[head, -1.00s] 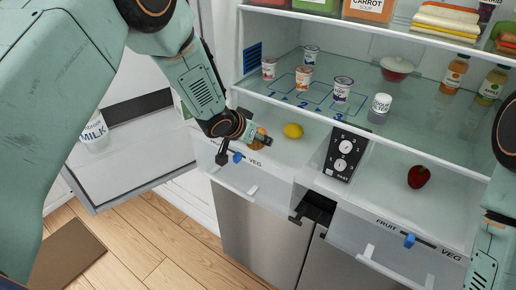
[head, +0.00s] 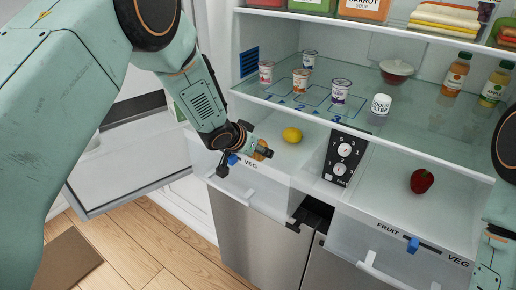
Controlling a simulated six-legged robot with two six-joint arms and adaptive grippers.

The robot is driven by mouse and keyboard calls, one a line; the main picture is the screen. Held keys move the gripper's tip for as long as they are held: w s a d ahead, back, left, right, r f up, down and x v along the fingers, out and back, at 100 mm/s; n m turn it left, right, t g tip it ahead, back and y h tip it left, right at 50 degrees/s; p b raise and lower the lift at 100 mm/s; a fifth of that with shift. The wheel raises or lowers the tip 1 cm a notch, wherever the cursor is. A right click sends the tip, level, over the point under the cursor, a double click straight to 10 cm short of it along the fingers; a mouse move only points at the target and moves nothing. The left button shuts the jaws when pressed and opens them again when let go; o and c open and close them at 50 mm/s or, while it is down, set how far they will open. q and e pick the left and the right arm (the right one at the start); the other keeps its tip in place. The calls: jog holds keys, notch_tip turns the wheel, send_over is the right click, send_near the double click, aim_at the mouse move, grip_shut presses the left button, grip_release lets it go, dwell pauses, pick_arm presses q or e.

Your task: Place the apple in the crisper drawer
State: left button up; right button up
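A dark red fruit (head: 422,181), the likely apple, sits inside the right crisper drawer (head: 377,237), which has a fruit/veg slider.
A black dial panel (head: 344,157) stands between the drawers. The open fridge door (head: 130,170) is at left.

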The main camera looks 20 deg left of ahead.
pick_arm(q)
jog(key=shift+s+a+f, duration=0.1)
jog(key=shift+a+f, duration=0.1)
jog(key=shift+f, duration=0.45)
jog(key=o, duration=1.3)
jog(key=shift+s+f, duration=0.1)
jog(key=shift+s, duration=0.1)
jog(key=shift+r, duration=0.35)
jog(key=v, duration=1.2)
jog(key=shift+w+r, duration=0.35)
jog(key=shift+r, duration=0.1)
jog(key=shift+s, duration=0.1)
